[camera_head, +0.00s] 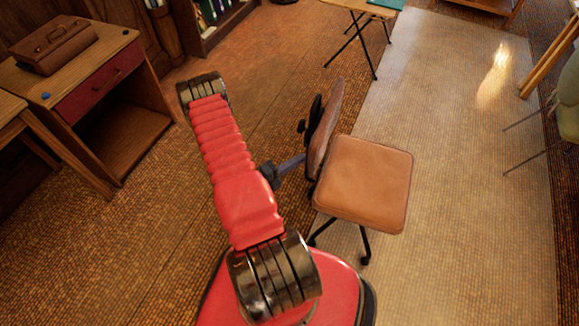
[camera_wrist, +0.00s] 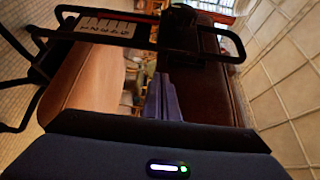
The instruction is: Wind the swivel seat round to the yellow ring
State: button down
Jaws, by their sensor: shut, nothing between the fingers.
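The swivel seat is a chair with a tan padded seat (camera_head: 362,183), a brown backrest on the seat's left side and dark legs below. My gripper (camera_head: 299,161) points right, its blue fingers shut and empty. Their tips are close to the backrest's lower part; I cannot tell if they touch. In the wrist view, the shut blue fingers (camera_wrist: 161,90) show between a tan surface at left and a dark brown surface at right. I see no yellow ring in either view.
A wooden desk (camera_head: 85,60) with a brown briefcase (camera_head: 55,45) stands at left. A folding-legged table (camera_head: 362,6) is behind the chair. A green chair (camera_head: 568,97) is at the right edge. The pale floor strip (camera_head: 460,190) right of the seat is clear.

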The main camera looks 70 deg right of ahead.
jog(key=shift+d, duration=2.45)
